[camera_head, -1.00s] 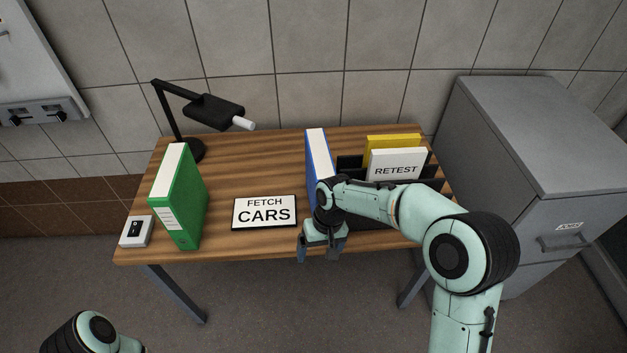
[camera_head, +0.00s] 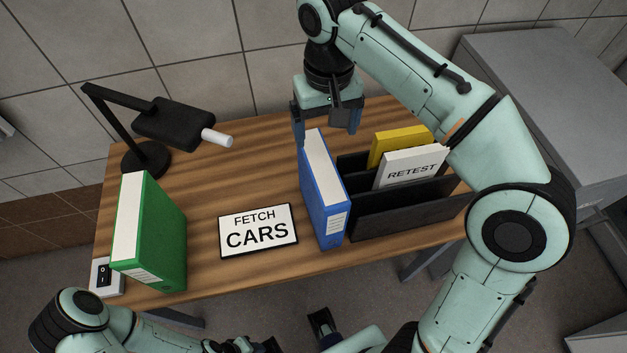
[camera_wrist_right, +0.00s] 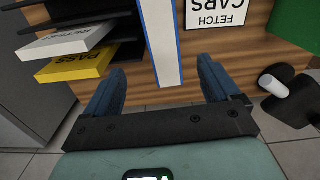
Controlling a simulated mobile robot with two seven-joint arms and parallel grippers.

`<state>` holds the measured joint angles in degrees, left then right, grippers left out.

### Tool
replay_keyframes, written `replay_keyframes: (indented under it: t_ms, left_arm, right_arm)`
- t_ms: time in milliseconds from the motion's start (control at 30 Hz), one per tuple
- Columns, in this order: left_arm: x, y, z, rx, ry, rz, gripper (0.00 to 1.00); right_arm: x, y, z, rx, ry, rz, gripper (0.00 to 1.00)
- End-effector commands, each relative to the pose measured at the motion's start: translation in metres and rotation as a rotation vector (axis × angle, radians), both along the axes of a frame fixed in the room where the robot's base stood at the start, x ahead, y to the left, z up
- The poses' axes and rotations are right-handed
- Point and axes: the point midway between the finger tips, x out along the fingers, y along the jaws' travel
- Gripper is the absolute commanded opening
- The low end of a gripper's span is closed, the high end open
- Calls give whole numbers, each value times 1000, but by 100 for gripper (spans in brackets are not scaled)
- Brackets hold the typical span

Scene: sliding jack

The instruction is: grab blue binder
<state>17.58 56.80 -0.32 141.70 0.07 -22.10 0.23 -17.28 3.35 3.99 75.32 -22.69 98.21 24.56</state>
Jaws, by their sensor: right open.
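The blue binder (camera_head: 322,190) stands upright on the wooden desk, right of the sign, with its white top edge facing up. My right gripper (camera_head: 326,134) is open above the binder's far end. In the right wrist view the binder's white edge with blue borders (camera_wrist_right: 161,42) runs toward the gap between the open fingers (camera_wrist_right: 160,68). The fingers look apart from it on both sides. My left arm is low at the front; its gripper (camera_head: 295,336) is partly cut off by the bottom edge, and its opening is unclear.
A black file rack (camera_head: 400,210) with a yellow folder (camera_head: 395,146) and a white RETEST folder (camera_head: 412,170) stands close right of the binder. A FETCH CARS sign (camera_head: 258,230), green binder (camera_head: 155,235), switch box (camera_head: 102,277) and black lamp (camera_head: 172,124) are to the left.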

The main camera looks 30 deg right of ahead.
Motion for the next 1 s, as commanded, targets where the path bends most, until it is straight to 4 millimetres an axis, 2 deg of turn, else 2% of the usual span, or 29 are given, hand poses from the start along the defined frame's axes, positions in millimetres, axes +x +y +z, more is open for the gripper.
replay_keyframes:
  t_ms: [33,100,300,533,800,1000]
  left_arm:
    - [-3,0,-7,0,4,1,43]
    - [-4,0,-12,0,6,0,43]
    - [-7,0,-21,0,9,0,43]
    - [-7,0,-24,0,9,0,43]
    - [-6,0,-33,1,1,3,43]
    - [-5,0,-33,1,-2,3,43]
  right_arm:
    - [-1,0,-14,-1,5,-1,89]
    - [-1,0,-28,-1,5,0,89]
    - [0,0,-61,0,4,-2,89]
    - [1,1,-77,-1,3,-1,89]
    - [4,5,-116,0,4,-1,89]
    - [5,5,-122,0,2,-1,89]
